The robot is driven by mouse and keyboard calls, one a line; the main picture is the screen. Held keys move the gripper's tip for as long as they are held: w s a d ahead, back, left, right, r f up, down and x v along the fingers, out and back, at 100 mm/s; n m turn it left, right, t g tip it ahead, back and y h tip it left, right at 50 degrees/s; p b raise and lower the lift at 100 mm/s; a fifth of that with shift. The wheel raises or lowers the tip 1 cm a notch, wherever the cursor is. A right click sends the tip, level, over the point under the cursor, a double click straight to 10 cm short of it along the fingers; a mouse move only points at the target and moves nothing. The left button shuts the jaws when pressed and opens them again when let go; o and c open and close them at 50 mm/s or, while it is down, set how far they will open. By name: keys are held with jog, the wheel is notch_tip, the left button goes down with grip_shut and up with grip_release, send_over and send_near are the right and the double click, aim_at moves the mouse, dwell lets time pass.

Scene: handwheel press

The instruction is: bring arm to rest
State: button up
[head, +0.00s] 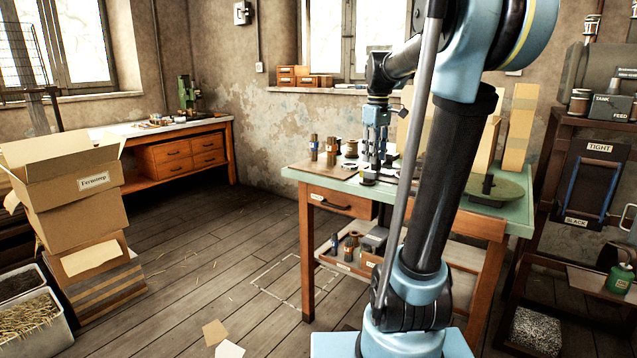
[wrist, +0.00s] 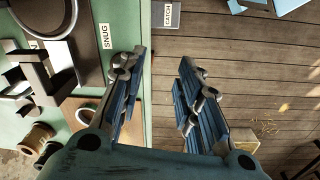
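My gripper (head: 374,157) hangs pointing down over the green-topped work table (head: 520,209) in the head view. In the wrist view my gripper (wrist: 160,70) has its two blue-padded fingers well apart, with nothing between them. Below them are the table's edge and the plank floor. My arm rises in front of the table and bends over it, hiding part of the tabletop. I cannot tell from the head view how far the fingertips are from the things on the table.
A dark metal fixture (wrist: 45,65) and a "SNUG" label (wrist: 107,34) lie left of the fingers. Brass-coloured cylinders (head: 331,151) stand on the table's left part, and a round green plate (head: 488,188) on its right. Cardboard boxes (head: 95,205) stand far left. Floor between is mostly clear.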

jog(key=s+f+m+t, duration=0.1)
jog(key=s+f+m, duration=0.7)
jog(key=s+f, duration=1.5)
jog(key=s, duration=0.3)
jog(key=shift+f+t, duration=0.3)
jog(key=shift+f, duration=0.1)
jog(key=shift+a, duration=0.1)
jog(key=shift+w+f, duration=0.2)
jog(key=shift+w, duration=0.25)
jog(key=shift+a, duration=0.1)
jog(key=shift+c, duration=0.3)
